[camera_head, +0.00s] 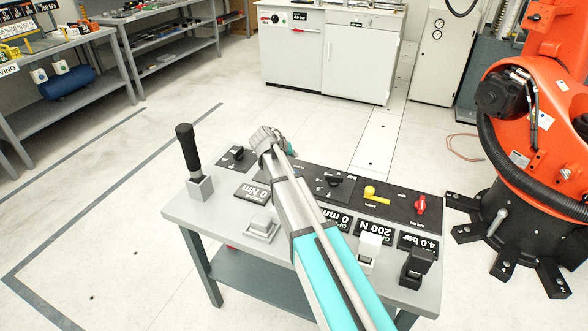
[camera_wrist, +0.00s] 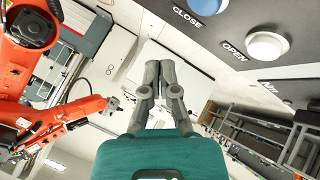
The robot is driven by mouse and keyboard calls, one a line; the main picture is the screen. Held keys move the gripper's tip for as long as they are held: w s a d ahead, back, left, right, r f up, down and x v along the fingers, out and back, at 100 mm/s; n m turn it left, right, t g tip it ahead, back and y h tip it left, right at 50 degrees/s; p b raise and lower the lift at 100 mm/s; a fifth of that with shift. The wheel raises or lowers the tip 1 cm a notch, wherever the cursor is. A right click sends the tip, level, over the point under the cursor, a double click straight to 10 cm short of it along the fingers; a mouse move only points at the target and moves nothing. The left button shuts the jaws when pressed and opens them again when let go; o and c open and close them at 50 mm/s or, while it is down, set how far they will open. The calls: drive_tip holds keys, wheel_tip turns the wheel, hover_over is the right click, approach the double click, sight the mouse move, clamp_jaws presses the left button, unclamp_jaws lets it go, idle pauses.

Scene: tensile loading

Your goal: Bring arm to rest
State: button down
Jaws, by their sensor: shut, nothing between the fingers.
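My gripper (camera_head: 268,138) is at the end of my grey and teal arm, which reaches up the middle of the head view over a small grey table (camera_head: 185,206). In the wrist view my gripper (camera_wrist: 160,66) shows two grey fingers side by side, closed together with nothing held. The fingers look clear of everything around them. My arm hides part of the tabletop and its black control panel (camera_head: 398,203).
The table carries a black upright handle (camera_head: 187,148), a yellow valve (camera_head: 376,194) and a red valve (camera_head: 420,205). An orange robot (camera_head: 548,125) stands at right. The wrist view shows a blue CLOSE button (camera_wrist: 206,5) and white OPEN button (camera_wrist: 268,46). Floor at left is clear.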

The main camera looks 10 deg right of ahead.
idle(0.5)
drive_tip(key=s+r+g+y+p, duration=0.2)
drive_tip(key=s+p, duration=0.1)
drive_tip(key=s, duration=0.7)
drive_tip(key=s+r+n+g+y+p, duration=0.1)
drive_tip(key=s+p, duration=0.3)
drive_tip(key=s, duration=0.6)
drive_tip(key=s+r+g+y+p, duration=0.2)
drive_tip(key=s+r+y+p, duration=0.1)
drive_tip(key=s, duration=0.8)
drive_tip(key=shift+d+g+y+p, duration=0.2)
drive_tip(key=shift+g+y+p, duration=0.1)
drive_tip(key=shift+y+p, duration=0.35)
drive_tip(key=shift+w, duration=0.1)
